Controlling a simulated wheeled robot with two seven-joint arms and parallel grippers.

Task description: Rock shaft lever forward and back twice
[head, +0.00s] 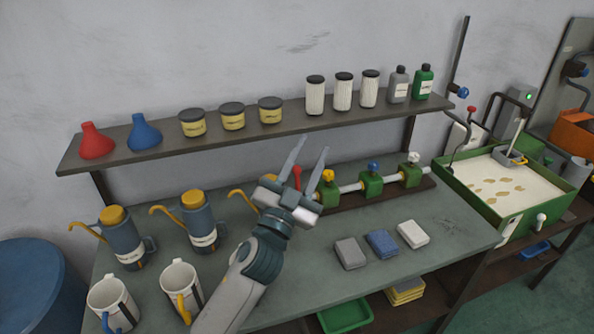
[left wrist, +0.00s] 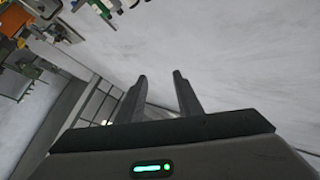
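A shaft (head: 348,188) with green bearing blocks (head: 371,185) lies on a dark base at the back of the workbench. A red-topped lever (head: 297,176) stands at its left end, partly hidden behind my left gripper. Blue and yellow knobs top the blocks. My left gripper (head: 311,148) is open, its two fingers pointing up and apart, in front of the lever in the head view. I cannot tell whether it touches the lever. In the left wrist view, the fingers (left wrist: 160,76) are apart with nothing between them. My right gripper is not in view.
Blue oil cans (head: 122,240) and white mugs (head: 112,303) stand at the left. Three small blocks (head: 382,243) lie at the front right. A shelf (head: 160,150) with funnels, jars and bottles hangs behind. A green-rimmed tray (head: 483,203) stands at the right.

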